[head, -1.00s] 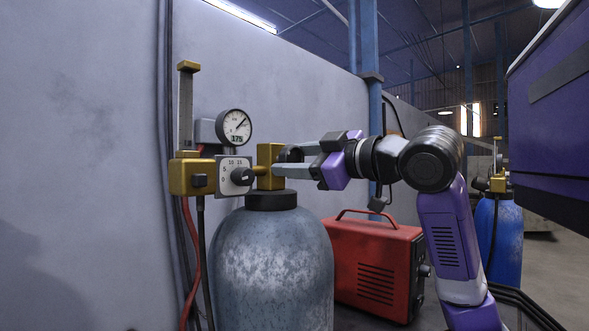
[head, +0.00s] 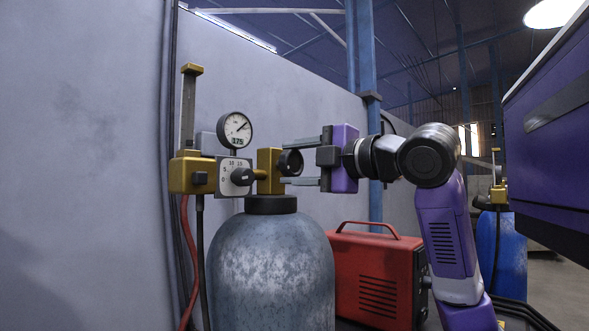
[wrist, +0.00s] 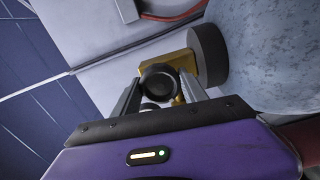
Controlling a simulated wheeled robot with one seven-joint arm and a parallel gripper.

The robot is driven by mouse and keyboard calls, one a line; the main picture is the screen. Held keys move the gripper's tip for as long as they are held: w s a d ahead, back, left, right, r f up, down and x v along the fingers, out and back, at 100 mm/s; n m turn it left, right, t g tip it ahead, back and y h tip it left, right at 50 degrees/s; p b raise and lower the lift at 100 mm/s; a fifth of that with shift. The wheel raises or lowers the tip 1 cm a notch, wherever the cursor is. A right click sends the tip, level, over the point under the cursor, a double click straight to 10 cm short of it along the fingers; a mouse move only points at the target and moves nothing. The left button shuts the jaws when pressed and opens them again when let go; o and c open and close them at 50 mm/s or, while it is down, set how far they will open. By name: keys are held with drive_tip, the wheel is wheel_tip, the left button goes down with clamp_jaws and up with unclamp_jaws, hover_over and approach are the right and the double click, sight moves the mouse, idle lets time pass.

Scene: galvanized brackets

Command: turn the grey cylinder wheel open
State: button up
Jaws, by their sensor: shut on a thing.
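The grey cylinder (head: 270,265) stands upright by the wall, with a dark collar and a brass valve block (head: 266,172) on top. The cylinder's wheel (head: 291,163) is a dark, ribbed round knob on the block's right side. It also shows in the wrist view (wrist: 158,80). My gripper (head: 287,162) reaches in from the right and is shut on the wheel, one finger above and one below in the head view. In the wrist view the fingers flank the wheel left and right. They partly hide the valve stem.
A pressure gauge (head: 234,130) and a plate with a black knob (head: 241,176) sit just left of the valve. A red machine (head: 376,277) stands right of the cylinder, below my arm.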

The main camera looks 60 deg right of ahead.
drive_tip(key=shift+f+n, duration=0.1)
drive_tip(key=shift+n, duration=0.6)
drive_tip(key=shift+a, duration=0.1)
drive_tip(key=o, duration=1.4)
drive_tip(key=shift+c, duration=0.2)
